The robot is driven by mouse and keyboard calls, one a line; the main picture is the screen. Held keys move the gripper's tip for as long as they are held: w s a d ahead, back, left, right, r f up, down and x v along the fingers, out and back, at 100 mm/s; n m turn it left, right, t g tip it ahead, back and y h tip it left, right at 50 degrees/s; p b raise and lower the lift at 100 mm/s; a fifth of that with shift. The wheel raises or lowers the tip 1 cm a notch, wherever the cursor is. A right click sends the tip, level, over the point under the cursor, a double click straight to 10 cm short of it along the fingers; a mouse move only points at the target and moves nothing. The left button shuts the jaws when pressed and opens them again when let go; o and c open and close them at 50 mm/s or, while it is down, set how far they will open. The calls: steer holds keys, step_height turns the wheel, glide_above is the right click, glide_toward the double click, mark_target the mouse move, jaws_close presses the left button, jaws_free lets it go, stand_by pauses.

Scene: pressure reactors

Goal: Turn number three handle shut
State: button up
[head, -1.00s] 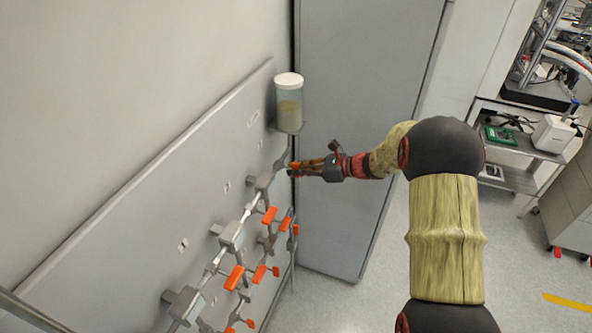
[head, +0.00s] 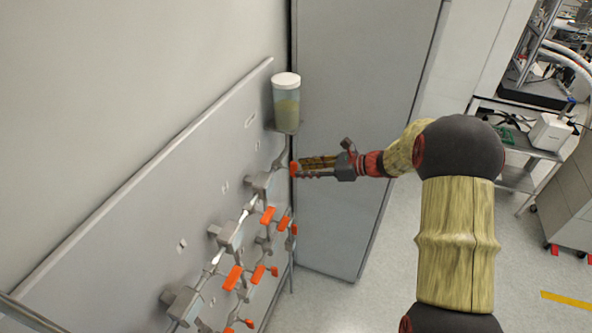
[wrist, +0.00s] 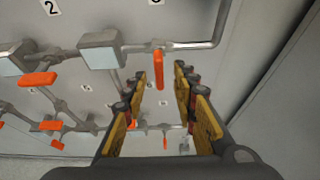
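The orange handle (wrist: 158,68) near the number label cut off at the top edge, which looks like a 3, points down from its pipe in the wrist view. In the head view this upper right handle (head: 294,168) shows at the tips of my gripper (head: 304,166). My gripper (wrist: 160,76) is open, one finger on each side of the handle's line in the wrist view. The handle shows between the fingertips, and nothing is gripped. I cannot tell whether a finger touches it.
Another orange handle (wrist: 38,79) sits left, under label 2 (wrist: 50,7). Several more orange handles (head: 233,278) crowd the pipes below and left. A capped container (head: 286,105) stands above the handle.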

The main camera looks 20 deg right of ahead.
steer(key=v, duration=0.7)
steer(key=shift+s+d, duration=0.1)
steer(key=shift+d, duration=0.05)
